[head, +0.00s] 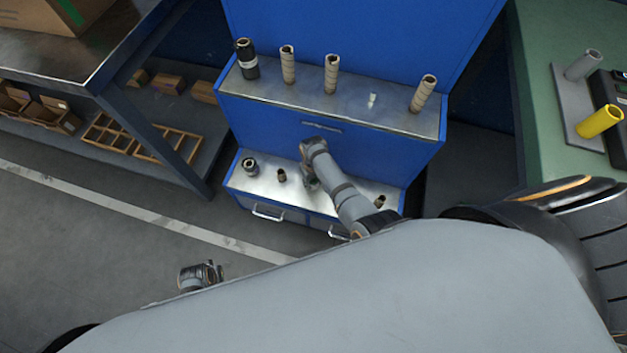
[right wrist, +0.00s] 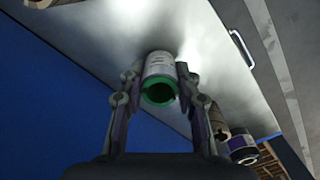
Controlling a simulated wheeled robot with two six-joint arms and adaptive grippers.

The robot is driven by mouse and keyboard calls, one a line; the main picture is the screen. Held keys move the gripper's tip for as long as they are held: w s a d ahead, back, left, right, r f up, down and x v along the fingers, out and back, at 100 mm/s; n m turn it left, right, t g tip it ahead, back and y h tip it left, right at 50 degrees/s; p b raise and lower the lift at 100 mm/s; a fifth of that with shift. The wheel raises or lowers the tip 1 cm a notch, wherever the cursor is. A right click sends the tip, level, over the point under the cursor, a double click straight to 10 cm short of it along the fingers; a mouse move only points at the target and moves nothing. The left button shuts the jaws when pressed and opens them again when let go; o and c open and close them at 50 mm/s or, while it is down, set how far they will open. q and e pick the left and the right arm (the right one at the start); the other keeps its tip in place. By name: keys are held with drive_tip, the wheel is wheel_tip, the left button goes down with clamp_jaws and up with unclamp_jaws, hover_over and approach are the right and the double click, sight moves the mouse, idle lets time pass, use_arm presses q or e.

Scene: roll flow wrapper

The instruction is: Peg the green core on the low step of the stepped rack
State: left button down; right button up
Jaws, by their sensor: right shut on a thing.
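The green core (right wrist: 160,72) has a pale labelled side and a green ring at its open near end. My right gripper (right wrist: 160,88) is shut on it, one finger on each side. Its far end is at or close to the metal low step (right wrist: 205,35); I cannot tell if it touches or is over a peg. In the head view my right gripper (head: 309,180) is over the middle of the low step (head: 262,185) of the stepped rack (head: 270,121), and the core is hidden. My left gripper (head: 207,274) is low over the floor; its jaw state is unclear.
The low step holds a dark roll (head: 250,167) and small brown cores (head: 281,175) (head: 380,201) beside my right gripper. The upper step carries a dark roll (head: 246,60), cardboard tubes (head: 332,75) and a bare pale peg (head: 372,100). A workbench (head: 70,60) stands left.

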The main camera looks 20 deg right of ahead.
drive_tip(key=shift+f, duration=0.25)
idle(0.4)
drive_tip(key=o, duration=1.1)
drive_tip(key=shift+o, duration=0.2)
drive_tip(key=o, duration=0.5)
drive_tip(key=shift+c, duration=0.2)
